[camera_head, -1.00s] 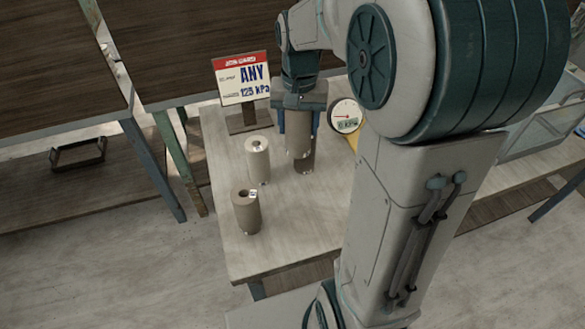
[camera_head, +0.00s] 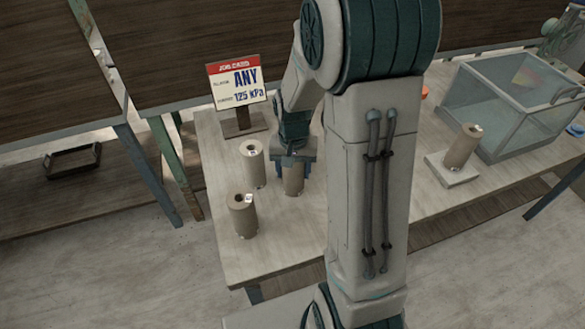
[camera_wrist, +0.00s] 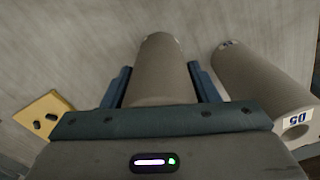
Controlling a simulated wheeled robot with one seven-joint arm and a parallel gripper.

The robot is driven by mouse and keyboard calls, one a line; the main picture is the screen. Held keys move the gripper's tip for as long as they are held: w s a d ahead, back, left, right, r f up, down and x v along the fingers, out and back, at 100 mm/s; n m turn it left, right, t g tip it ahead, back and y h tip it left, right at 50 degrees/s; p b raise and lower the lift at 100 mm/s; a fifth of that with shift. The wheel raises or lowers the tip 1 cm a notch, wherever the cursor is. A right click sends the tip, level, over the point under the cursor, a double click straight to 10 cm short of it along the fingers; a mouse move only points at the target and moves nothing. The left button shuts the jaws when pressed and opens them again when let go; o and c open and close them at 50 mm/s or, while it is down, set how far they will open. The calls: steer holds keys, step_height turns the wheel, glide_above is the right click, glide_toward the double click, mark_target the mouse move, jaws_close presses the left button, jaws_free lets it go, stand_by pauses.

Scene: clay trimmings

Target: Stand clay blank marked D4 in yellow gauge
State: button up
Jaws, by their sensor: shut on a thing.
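My gripper (camera_head: 293,172) is shut on a brown clay blank (camera_head: 293,182). The blank is upright between the fingers, its lower end at or close to the tabletop; I cannot tell if it touches. The wrist view shows this blank (camera_wrist: 156,68) between the two blue fingers, with no readable mark. In the wrist view a second blank (camera_wrist: 262,82) stands to the right, its label seeming to read D5. A yellow piece with dark holes (camera_wrist: 45,116), perhaps the yellow gauge, lies at left. My arm hides its area in the head view.
Two blanks stand left of my gripper, one pale (camera_head: 253,165) and one brown (camera_head: 243,215). A job card (camera_head: 236,82) stands behind them. Right of my arm, another blank (camera_head: 461,147) stands on a pale square base (camera_head: 436,165) beside a clear box (camera_head: 515,100).

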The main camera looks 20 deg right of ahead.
steer(key=o, duration=1.4)
steer(key=shift+f, duration=0.1)
